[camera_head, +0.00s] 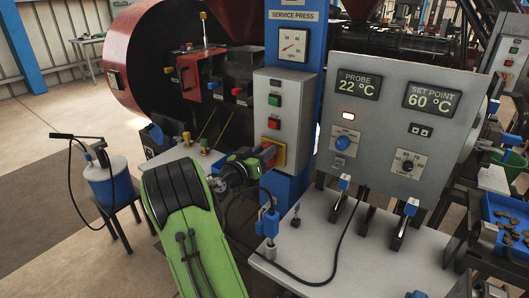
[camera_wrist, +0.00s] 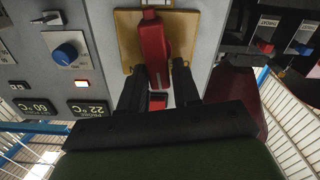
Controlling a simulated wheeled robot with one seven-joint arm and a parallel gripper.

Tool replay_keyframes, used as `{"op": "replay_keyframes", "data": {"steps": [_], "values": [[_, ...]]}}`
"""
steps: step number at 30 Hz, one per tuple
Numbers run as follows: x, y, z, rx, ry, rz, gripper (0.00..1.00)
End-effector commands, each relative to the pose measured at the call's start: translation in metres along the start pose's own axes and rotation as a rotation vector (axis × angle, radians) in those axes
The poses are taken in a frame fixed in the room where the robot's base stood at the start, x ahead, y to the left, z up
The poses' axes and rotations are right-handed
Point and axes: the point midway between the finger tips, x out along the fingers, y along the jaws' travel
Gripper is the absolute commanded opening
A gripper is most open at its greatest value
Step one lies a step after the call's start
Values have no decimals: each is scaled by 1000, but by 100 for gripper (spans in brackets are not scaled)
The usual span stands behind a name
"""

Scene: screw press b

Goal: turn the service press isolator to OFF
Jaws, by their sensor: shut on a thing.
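The service press isolator is a red handle (camera_wrist: 153,50) on a yellow square plate (camera_wrist: 126,42), low on the grey control box (camera_head: 262,90) under the SERVICE PRESS sign (camera_head: 292,16). In the head view the yellow plate (camera_head: 281,154) is partly hidden by my gripper (camera_head: 268,157). In the wrist view, which is upside down, my gripper (camera_wrist: 159,72) has one black finger on each side of the red handle and is shut on it. The handle runs nearly along the picture's vertical there, slightly tilted. No ON or OFF marking is readable.
Green and red buttons (camera_head: 274,112) sit above the isolator. To the right stands a grey panel (camera_head: 390,120) with PROBE and SET POINT displays and knobs, above a bench (camera_head: 350,255) with levers and a black cable. A blue container (camera_head: 108,182) on a stool stands left.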

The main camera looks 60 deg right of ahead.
Motion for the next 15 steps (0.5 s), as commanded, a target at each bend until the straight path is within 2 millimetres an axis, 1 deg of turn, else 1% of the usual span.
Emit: {"op": "replay_keyframes", "data": {"steps": [15], "values": [[-1, -10, 3, -492, -5, -2, 1]]}}
